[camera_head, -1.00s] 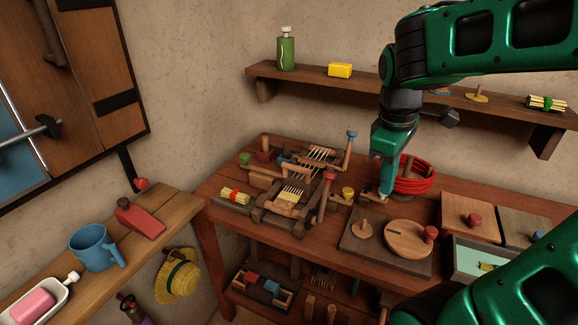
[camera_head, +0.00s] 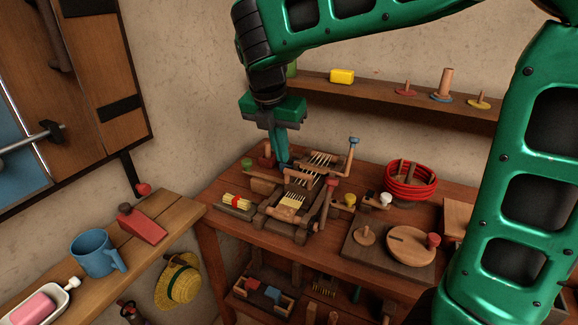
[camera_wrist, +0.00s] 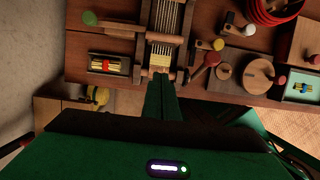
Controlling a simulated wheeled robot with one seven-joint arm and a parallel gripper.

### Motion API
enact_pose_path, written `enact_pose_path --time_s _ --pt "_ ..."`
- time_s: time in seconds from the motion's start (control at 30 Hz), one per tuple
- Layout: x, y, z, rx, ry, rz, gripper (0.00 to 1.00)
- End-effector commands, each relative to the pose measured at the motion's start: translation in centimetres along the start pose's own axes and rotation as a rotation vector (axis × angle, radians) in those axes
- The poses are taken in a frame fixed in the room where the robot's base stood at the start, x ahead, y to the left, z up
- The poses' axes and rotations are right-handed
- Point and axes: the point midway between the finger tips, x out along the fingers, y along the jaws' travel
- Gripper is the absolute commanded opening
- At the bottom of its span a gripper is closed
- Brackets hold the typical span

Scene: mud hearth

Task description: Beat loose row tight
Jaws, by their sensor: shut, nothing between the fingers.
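A small wooden loom (camera_head: 268,214) stands on the table, with pale threads (camera_head: 321,159) stretched over its back part and a cream woven patch (camera_head: 292,201) at its front. In the wrist view the woven patch (camera_wrist: 161,58) lies just past my fingertips, below the threads (camera_wrist: 167,22). A red-topped lever (camera_head: 331,184) and a blue-topped lever (camera_head: 353,142) rise at the loom's right side. My gripper (camera_head: 284,163) is shut and empty, pointing down over the loom's back left; it also shows in the wrist view (camera_wrist: 161,76). Whether it touches the loom I cannot tell.
A bundle of yellow sticks (camera_head: 237,202) lies left of the loom. A red coil (camera_head: 410,181) and a board with a round wooden disc (camera_head: 409,246) are to the right. A shelf (camera_head: 420,101) runs along the back wall. A side bench (camera_head: 165,222) holds a blue mug (camera_head: 93,252).

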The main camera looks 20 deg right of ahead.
Motion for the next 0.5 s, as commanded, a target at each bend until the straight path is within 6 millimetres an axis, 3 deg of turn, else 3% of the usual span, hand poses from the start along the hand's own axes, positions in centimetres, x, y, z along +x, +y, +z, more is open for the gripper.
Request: enact_pose_path --time_s 0.17,0.5 --pt "2.1 -0.1 0.0 -0.003 0.001 -0.004 0.00" --pt "8.5 -0.2 0.0 -0.001 0.002 -0.005 0.00"
